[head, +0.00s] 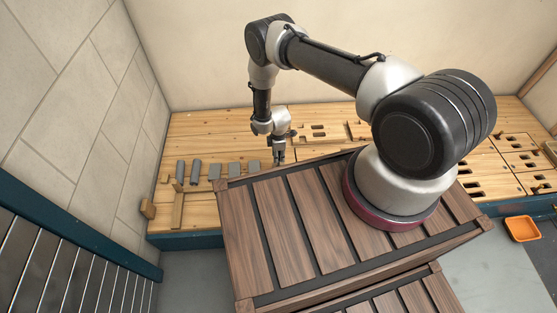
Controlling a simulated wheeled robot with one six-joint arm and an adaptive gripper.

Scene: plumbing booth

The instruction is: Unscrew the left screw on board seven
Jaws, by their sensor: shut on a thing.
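My gripper (280,154) points down over the wooden bench, just behind the far edge of the slatted wooden crate top. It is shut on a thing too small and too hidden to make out. Light wooden boards lie along the bench, among them one with cut-outs (333,137) just right of my gripper and several slotted ones at the far right (519,141). No number is readable on any board, so I cannot tell which is board seven. No screw can be made out at this size.
Grey blocks (235,170) and dark cylinders (196,172) stand on the bench left of my gripper. A wooden bar (178,205) lies near them. The slatted crate top (290,220) fills the front. An orange tray (522,229) lies at the lower right. A tiled wall closes the left.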

